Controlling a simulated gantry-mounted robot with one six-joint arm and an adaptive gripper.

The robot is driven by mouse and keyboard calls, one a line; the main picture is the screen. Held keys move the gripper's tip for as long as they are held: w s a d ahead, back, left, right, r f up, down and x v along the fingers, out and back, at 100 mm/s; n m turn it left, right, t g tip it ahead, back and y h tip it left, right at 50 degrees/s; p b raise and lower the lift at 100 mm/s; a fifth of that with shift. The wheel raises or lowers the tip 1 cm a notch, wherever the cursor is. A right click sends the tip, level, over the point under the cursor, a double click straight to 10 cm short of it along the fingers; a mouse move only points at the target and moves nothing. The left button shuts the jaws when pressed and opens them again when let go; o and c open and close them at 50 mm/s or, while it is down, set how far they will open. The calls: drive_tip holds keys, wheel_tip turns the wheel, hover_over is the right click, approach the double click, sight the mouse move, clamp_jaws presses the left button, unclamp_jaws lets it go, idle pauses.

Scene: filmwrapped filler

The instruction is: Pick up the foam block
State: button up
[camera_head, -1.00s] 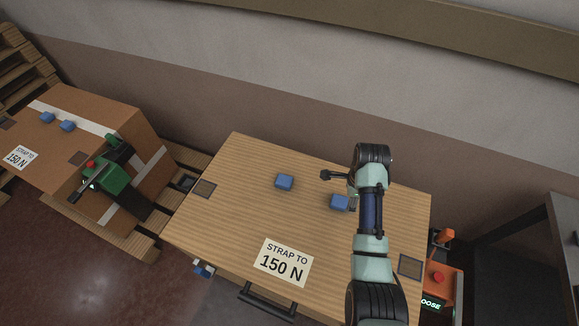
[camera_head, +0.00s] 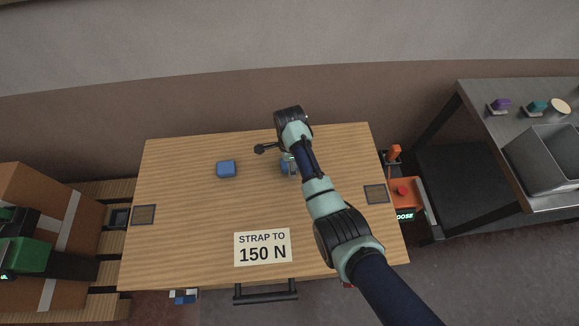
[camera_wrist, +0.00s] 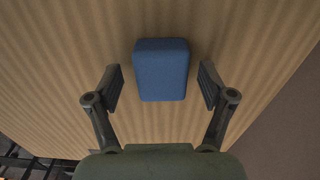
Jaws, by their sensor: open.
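Two blue foam blocks are on the wooden box top (camera_head: 180,230). One foam block (camera_head: 226,169) sits in the open, left of my arm. The other foam block (camera_head: 284,167) is partly hidden behind my gripper (camera_head: 288,165) in the head view. In the wrist view a blue foam block (camera_wrist: 161,70) lies between and slightly ahead of the two fingers of my gripper (camera_wrist: 161,86). The fingers are spread, with a gap on each side of the block. The gripper is open and holds nothing.
A "STRAP TO 150 N" label (camera_head: 262,247) lies flat near the box's front. An orange device (camera_head: 404,192) stands right of the box. A grey table (camera_head: 490,110) with a grey bin (camera_head: 540,165) is at the right. A brown carton (camera_head: 62,225) with a green tool (camera_head: 30,254) is at the left.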

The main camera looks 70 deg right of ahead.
drive_tip(key=shift+w, duration=0.1)
drive_tip(key=shift+c, duration=0.8)
drive_tip(key=c, duration=0.9)
drive_tip(key=shift+r, duration=0.1)
wheel_tip(320, 180, up, 20)
drive_tip(key=p, duration=0.9)
